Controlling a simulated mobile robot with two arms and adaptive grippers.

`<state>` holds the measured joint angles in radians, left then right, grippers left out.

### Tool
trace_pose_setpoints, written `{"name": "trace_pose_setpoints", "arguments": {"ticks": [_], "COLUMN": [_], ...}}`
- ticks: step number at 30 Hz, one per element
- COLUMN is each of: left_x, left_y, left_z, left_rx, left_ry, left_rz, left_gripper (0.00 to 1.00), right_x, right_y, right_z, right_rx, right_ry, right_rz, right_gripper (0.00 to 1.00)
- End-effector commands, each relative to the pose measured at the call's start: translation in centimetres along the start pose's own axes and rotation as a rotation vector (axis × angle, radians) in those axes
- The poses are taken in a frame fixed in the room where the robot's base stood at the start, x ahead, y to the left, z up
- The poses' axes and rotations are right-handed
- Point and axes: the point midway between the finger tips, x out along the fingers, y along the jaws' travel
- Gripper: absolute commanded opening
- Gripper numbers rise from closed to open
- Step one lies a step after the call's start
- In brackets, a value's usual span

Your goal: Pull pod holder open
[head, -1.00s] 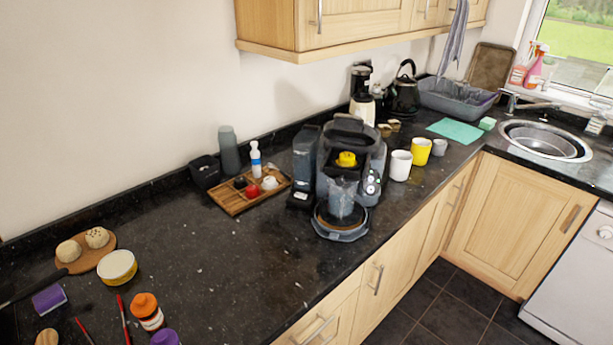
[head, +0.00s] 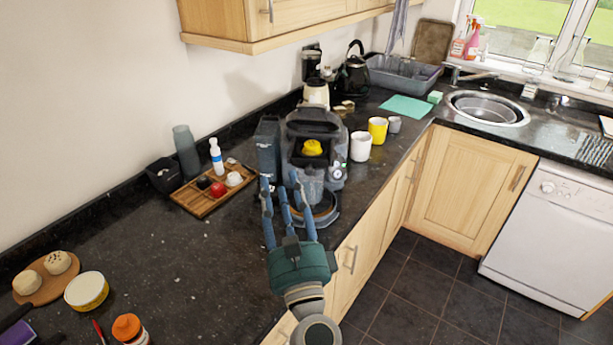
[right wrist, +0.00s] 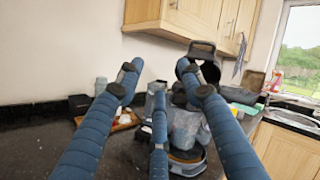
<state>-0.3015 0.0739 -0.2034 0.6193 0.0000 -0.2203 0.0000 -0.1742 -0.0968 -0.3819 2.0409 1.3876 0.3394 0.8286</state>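The dark grey coffee machine (head: 315,125) stands on the black counter. A yellow piece (head: 312,147) sits in the dark opening in its upper front; I cannot tell the holder's edges apart from the body. In the right wrist view the machine (right wrist: 187,128) shows between and behind the fingers (right wrist: 160,90), and contact cannot be told. My left gripper is not in view.
A wooden tray (head: 207,201) with small items stands left of the machine. A white mug (head: 360,146) and a yellow mug (head: 378,130) stand to its right. Wall cupboards (head: 270,22) hang above.

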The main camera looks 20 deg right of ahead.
Motion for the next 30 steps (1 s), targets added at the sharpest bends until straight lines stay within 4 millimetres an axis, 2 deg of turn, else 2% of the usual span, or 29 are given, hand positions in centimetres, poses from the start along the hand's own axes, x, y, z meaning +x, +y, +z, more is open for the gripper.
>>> {"name": "trace_pose_setpoints", "arguments": {"ticks": [1,3,6,9,14,24,30], "left_x": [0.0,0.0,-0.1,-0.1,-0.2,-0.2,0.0], "left_y": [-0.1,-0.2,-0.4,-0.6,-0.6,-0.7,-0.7], "left_z": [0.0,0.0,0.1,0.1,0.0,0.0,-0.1], "left_rx": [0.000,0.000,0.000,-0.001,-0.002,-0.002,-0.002], "left_ry": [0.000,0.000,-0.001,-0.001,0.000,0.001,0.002], "left_rz": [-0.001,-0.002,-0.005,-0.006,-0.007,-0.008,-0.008], "left_gripper": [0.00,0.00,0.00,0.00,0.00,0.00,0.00], "right_x": [0.6,0.7,0.3,-0.2,0.5,6.1,8.4], "right_y": [-0.5,-0.7,-0.2,0.4,0.5,-0.1,-0.2], "right_z": [-1.6,-4.1,-6.8,-8.3,-9.3,-12.0,-13.3], "right_rx": [0.140,0.306,0.469,0.553,0.583,0.576,0.577], "right_ry": [0.082,0.194,0.318,0.392,0.419,0.414,0.416], "right_rz": [-0.054,-0.115,-0.174,-0.206,-0.218,-0.217,-0.216], "right_gripper": [0.38,0.38,0.38,0.38,0.38,0.38,0.38]}}
